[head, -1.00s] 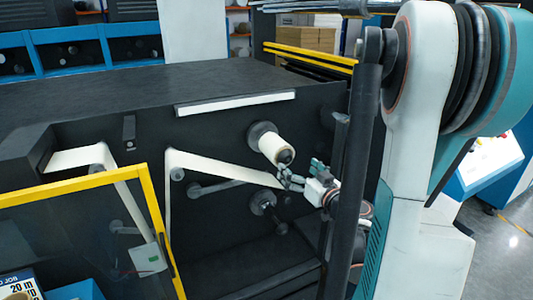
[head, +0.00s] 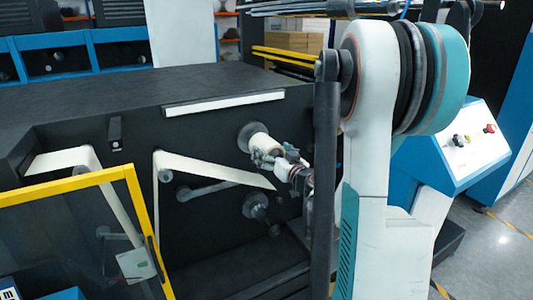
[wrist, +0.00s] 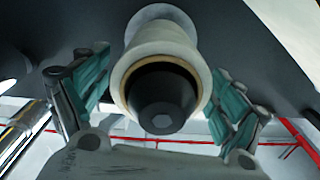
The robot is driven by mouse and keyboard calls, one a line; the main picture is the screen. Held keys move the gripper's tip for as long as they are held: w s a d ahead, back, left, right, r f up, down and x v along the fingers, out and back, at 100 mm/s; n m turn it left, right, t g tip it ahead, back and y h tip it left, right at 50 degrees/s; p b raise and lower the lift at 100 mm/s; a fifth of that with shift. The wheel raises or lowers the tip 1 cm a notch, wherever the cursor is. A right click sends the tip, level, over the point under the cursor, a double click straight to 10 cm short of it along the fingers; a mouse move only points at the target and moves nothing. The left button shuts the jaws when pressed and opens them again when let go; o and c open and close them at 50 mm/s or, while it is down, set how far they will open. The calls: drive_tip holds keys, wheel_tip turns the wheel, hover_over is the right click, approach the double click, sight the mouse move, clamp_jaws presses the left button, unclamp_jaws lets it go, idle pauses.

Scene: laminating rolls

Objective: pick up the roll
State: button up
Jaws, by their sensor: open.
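The roll (head: 261,142) is a white cylinder on a spindle that sticks out of the upper part of the black machine face. In the wrist view the roll (wrist: 158,50) is seen nearly end-on, with a brown core edge and a dark spindle end (wrist: 162,97) in its middle. My gripper (head: 266,158) is at the roll's outer end in the head view and hides part of it. In the wrist view my gripper (wrist: 162,85) is open, with one teal-padded finger on each side of the roll. Gaps show between the fingers and the roll.
A second, empty spindle (head: 262,207) sticks out below the roll. A white web strip (head: 215,170) runs across the machine face to the left. A yellow-framed guard door (head: 137,205) stands open at lower left. A control console (head: 462,145) is at right.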

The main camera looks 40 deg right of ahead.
drive_tip(key=shift+x, duration=0.9)
drive_tip(key=c, duration=1.4)
drive_tip(key=shift+r, duration=0.2)
